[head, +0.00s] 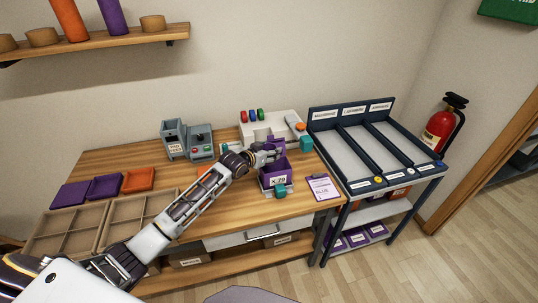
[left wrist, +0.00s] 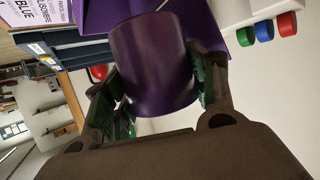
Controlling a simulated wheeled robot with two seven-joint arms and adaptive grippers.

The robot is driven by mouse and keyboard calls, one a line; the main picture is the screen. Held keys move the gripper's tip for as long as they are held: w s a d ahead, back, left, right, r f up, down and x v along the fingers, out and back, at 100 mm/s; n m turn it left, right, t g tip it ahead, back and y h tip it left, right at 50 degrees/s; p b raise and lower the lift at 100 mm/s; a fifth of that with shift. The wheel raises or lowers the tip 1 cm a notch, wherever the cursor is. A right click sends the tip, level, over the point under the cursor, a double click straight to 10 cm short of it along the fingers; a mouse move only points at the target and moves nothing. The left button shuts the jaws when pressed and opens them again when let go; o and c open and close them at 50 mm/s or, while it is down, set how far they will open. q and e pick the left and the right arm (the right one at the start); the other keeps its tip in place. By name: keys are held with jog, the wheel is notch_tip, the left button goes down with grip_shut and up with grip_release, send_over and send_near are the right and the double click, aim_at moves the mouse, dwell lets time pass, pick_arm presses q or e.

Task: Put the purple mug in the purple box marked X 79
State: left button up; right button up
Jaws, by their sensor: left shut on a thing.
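The purple box marked X 79 (head: 277,181) stands open on the wooden bench, between teal blocks. My left gripper (head: 272,155) is over the box's back part. In the left wrist view, the purple mug (left wrist: 152,65) sits between the two fingers of my left gripper (left wrist: 160,95), which is shut on it. Purple box walls (left wrist: 105,14) show just beyond the mug there. In the head view the gripper largely hides the mug, and I cannot tell how far it is inside the box. My right gripper is not in view.
A white unit with coloured buttons (head: 266,127) stands behind the box, and a grey machine (head: 187,141) left of it. A purple clipboard (head: 323,188) lies to the right. A dark blue sorting rack (head: 372,155) stands beyond. Divided trays (head: 70,230) lie at the left.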

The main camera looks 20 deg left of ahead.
pick_arm(q)
jog(key=shift+f, duration=0.95)
jog(key=shift+f, duration=0.6)
jog(key=o, duration=1.1)
jog(key=shift+o, duration=0.2)
jog(key=shift+r, duration=0.1)
jog(key=shift+r, duration=0.55)
jog(key=v, duration=1.2)
jog(key=shift+b, duration=0.3)
jog(key=shift+d, duration=0.1)
